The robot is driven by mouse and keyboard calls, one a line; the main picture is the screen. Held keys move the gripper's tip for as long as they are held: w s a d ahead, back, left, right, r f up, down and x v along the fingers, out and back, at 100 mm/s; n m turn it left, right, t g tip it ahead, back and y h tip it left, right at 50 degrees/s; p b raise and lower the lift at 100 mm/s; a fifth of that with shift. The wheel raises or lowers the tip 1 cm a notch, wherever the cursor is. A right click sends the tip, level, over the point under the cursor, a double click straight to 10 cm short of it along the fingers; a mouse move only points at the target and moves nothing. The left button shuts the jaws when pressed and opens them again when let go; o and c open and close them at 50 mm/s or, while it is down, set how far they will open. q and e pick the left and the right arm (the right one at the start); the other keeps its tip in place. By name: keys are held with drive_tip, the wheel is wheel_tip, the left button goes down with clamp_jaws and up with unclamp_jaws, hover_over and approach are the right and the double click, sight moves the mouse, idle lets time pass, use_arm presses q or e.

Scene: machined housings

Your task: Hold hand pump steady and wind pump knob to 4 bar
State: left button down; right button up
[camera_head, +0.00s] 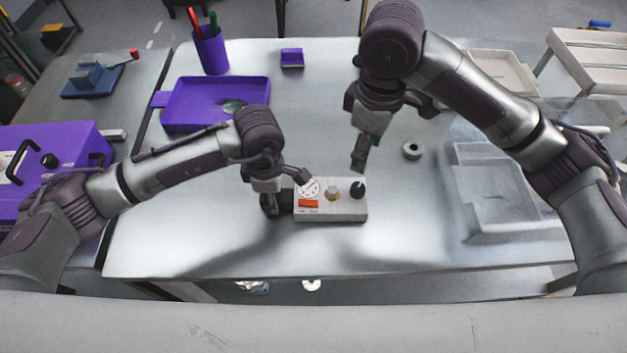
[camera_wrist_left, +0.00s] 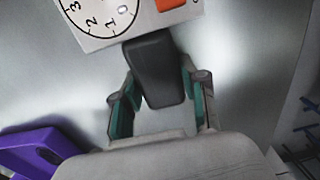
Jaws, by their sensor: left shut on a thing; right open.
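The hand pump (camera_head: 331,213) is a pale grey box lying on the metal table. It has a round white dial (camera_head: 309,188), an orange-red patch (camera_head: 309,203), a brass-coloured fitting (camera_head: 333,193) and a black pump knob (camera_head: 357,189) at its right end. My left gripper (camera_head: 278,202) is shut on the pump's dark grip at its left end. In the left wrist view the dark grip (camera_wrist_left: 157,75) lies between the green finger pads. Part of the dial shows numerals there, but I cannot read its needle. My right gripper (camera_head: 394,138) is open and empty, above and behind the knob.
A purple tray (camera_head: 216,92) and a purple pen cup (camera_head: 211,52) stand at the back left. A grey tray (camera_head: 495,215) is at right. The table in front of the pump is clear.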

use_arm(q)
drive_tip(key=c, duration=0.5)
unclamp_jaws()
drive_tip(key=shift+c, duration=0.2)
